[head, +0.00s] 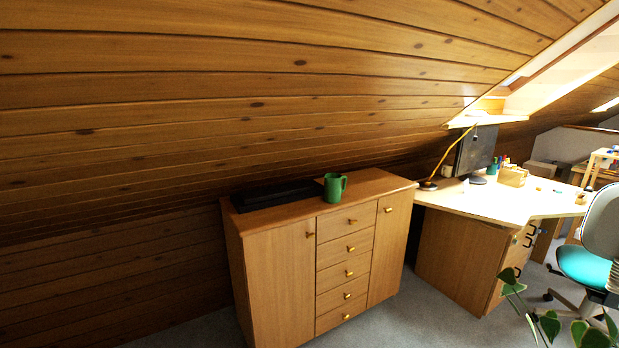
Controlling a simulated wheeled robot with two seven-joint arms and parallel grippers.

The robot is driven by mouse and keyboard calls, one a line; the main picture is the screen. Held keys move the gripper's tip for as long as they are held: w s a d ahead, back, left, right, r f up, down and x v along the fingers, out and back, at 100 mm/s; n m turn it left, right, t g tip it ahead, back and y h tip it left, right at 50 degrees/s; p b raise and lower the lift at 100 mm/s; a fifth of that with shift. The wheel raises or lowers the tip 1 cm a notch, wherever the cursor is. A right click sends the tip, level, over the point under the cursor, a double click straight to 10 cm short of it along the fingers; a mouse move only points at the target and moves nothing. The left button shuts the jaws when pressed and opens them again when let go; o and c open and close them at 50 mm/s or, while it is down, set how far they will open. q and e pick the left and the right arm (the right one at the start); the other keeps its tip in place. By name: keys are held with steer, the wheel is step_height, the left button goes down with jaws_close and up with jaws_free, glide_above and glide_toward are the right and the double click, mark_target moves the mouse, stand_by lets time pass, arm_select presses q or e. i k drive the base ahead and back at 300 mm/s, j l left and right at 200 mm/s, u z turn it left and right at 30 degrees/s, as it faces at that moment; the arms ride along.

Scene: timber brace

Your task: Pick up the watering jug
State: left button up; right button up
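A green watering jug (334,188) stands upright on top of a wooden cabinet (377,185), near its front edge and about the middle of its width. Its handle points to the right. Neither of my grippers shows in the head view, and nothing is touching the jug.
The sloping timber ceiling (250,110) comes down low over the cabinet's back. A desk (485,200) with a monitor (476,150), an office chair (590,255) and a leafy plant (549,325) are at the right. Grey carpet lies in front.

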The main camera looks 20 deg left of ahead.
mark_target(334, 191)
steer(key=i+u, duration=0.25)
steer(key=i, duration=0.9)
